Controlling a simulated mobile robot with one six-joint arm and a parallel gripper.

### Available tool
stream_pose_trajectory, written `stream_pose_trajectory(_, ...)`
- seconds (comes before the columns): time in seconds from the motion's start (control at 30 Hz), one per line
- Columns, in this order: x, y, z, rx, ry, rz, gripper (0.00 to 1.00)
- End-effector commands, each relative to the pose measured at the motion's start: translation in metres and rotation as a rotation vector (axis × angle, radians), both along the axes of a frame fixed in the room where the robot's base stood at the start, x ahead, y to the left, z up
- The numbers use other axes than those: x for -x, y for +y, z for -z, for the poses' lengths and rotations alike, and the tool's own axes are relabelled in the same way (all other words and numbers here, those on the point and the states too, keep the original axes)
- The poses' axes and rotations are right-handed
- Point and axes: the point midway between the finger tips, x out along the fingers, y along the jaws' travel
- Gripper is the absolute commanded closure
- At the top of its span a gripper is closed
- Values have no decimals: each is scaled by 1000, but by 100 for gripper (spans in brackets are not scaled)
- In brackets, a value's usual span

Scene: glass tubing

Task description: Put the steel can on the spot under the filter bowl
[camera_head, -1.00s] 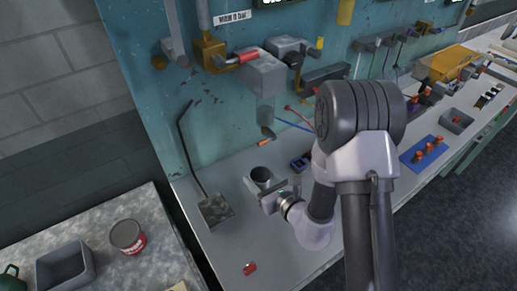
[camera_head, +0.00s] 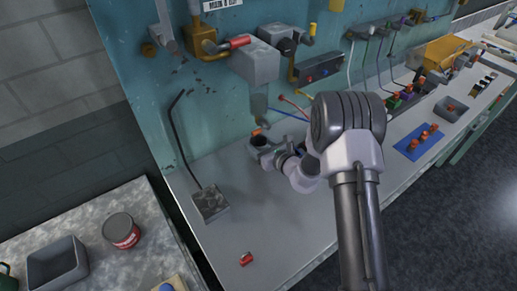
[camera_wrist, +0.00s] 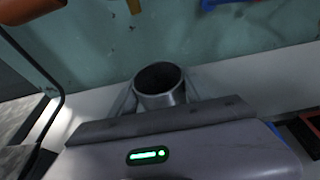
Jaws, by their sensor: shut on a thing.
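The steel can (camera_head: 259,142) is an open-topped grey metal cylinder. In the wrist view the can (camera_wrist: 160,88) stands between the two fingers, its mouth facing the camera. My gripper (camera_head: 267,150) is shut on it, near the teal panel. The filter bowl (camera_head: 258,103) hangs below a grey box on the panel, with a small orange-tipped part at its lower end, just above the can in the picture. The spot under the bowl cannot be made out; the can and gripper cover that area. I cannot tell whether the can touches the bench.
A grey block with a bent black rod (camera_head: 211,204) stands on the bench (camera_head: 225,240) to the left. A small red object (camera_head: 246,259) lies near the front. A red-labelled can (camera_head: 121,231) and a grey bin (camera_head: 57,265) are on the left table. A blue mat (camera_head: 418,143) lies to the right.

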Motion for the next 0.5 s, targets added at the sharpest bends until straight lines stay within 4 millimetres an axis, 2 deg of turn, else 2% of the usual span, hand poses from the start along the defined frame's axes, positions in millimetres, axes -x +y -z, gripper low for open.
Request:
stream_pose_trajectory(0.03,0,0,13,-1,-1,0,96)
stream_pose_trajectory(0.37,0,0,15,-1,-3,1,96)
stream_pose_trajectory(0.4,0,0,15,0,-2,0,41)
stream_pose_trajectory(0.5,0,0,14,0,-2,0,22)
